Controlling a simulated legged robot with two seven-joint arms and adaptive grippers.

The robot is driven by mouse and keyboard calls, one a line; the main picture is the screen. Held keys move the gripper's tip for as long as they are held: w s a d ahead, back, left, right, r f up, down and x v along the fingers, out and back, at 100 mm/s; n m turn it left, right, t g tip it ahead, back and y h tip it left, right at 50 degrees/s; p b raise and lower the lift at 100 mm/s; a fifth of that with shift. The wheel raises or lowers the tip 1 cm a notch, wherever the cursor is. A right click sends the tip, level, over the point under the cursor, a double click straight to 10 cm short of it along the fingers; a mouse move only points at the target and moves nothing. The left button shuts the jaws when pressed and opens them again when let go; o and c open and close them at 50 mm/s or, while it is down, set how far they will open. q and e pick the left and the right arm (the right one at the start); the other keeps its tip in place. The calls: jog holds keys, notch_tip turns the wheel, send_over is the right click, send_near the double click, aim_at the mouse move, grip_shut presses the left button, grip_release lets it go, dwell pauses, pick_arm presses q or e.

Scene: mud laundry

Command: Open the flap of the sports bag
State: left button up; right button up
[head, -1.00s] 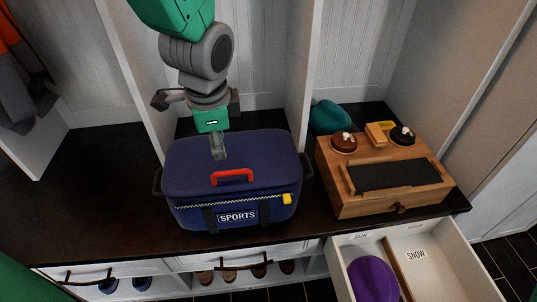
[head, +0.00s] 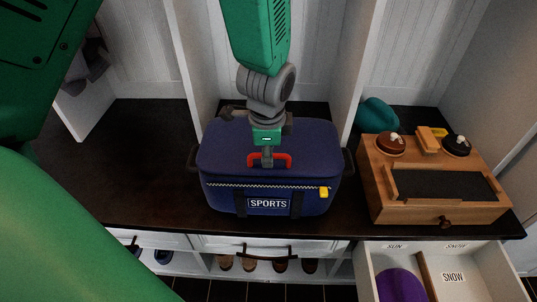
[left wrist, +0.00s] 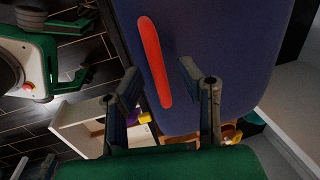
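The dark blue sports bag (head: 225,165) stands on the dark bench with its top flap (head: 315,140) lying shut. A red handle (head: 283,160) is at the flap's front edge; it also shows in the left wrist view (left wrist: 152,55). My left gripper (head: 267,160) points down over the handle and hides its middle. In the left wrist view its two fingers (left wrist: 158,75) are apart, with the handle seen between them. I cannot tell whether they touch it. A yellow zip pull (head: 324,191) is at the bag's front right. My right gripper is not in view.
A wooden box (head: 410,210) with brushes on top stands right of the bag. An open drawer (head: 515,285) holding a purple item juts out below it. White partitions (head: 360,70) rise behind the bag on both sides. The bench (head: 130,165) is clear to the left.

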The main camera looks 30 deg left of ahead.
pick_arm(q)
jog(key=shift+d, duration=0.1)
grip_shut()
